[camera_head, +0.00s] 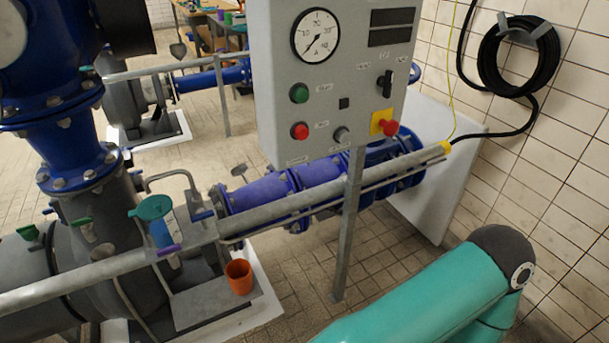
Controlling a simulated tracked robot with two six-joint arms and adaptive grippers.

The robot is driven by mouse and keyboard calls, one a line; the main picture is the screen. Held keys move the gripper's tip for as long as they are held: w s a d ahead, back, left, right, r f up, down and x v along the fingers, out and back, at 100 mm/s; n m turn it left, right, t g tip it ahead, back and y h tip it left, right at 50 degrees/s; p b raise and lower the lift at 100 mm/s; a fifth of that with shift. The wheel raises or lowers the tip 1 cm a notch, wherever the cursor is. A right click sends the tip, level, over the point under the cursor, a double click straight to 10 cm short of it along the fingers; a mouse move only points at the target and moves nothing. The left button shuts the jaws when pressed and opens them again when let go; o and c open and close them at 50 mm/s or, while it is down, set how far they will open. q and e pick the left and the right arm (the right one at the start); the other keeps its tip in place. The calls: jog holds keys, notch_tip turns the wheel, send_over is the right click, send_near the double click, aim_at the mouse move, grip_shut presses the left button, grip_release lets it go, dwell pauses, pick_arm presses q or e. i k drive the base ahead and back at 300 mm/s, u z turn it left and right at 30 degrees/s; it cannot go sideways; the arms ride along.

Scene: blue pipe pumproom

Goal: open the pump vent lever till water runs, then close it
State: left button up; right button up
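The grey pump (75,265) stands at lower left under a blue flanged pipe (75,150). I cannot tell which is the vent lever. An orange cup (239,277) stands upright on the pump's base plate below and right of the purple handle. No running water is visible. Neither gripper is in view; a teal arm link, apparently mine, fills the lower right.
A grey control box (335,85) on a post (350,220) stands ahead. A grey rail (110,266) crosses in front of the pump. A blue pipe (285,188) runs behind it. A black hose coil (518,55) hangs on the tiled wall. Floor at bottom centre is clear.

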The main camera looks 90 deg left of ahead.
aim_at(84, 223)
jog(key=z, duration=0.35)
jog(key=i, duration=0.55)
jog(key=u, duration=2.65)
jog(key=i, duration=0.35)
jog(key=u, duration=3.1)
jog(key=k, duration=1.05)
jog(key=u, duration=0.55)
jog(key=i, duration=1.25)
jog(key=z, duration=1.05)
